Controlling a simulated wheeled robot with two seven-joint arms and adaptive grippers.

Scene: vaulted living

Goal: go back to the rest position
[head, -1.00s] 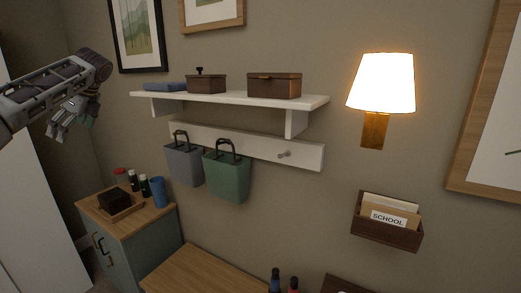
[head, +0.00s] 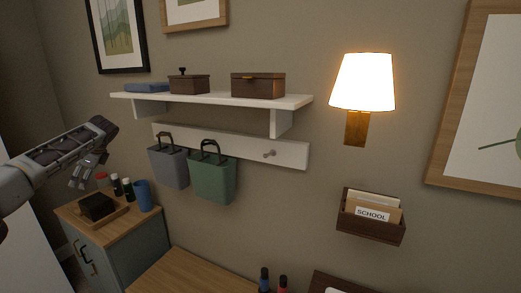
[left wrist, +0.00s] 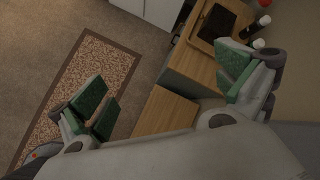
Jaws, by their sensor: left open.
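My left gripper (head: 88,172) hangs at the left of the head view, in front of the small cabinet with its tray and bottles. In the left wrist view the gripper (left wrist: 170,98) shows its green-padded fingers spread wide apart, with nothing between them. My right gripper does not show in either view.
A wall shelf (head: 215,97) holds two brown boxes and a blue cloth. A grey bag (head: 169,167) and a green bag (head: 212,180) hang below it. The cabinet (head: 150,235) carries a tray (head: 117,216) and a blue cup (head: 142,195). A rug (left wrist: 75,85) lies on the floor.

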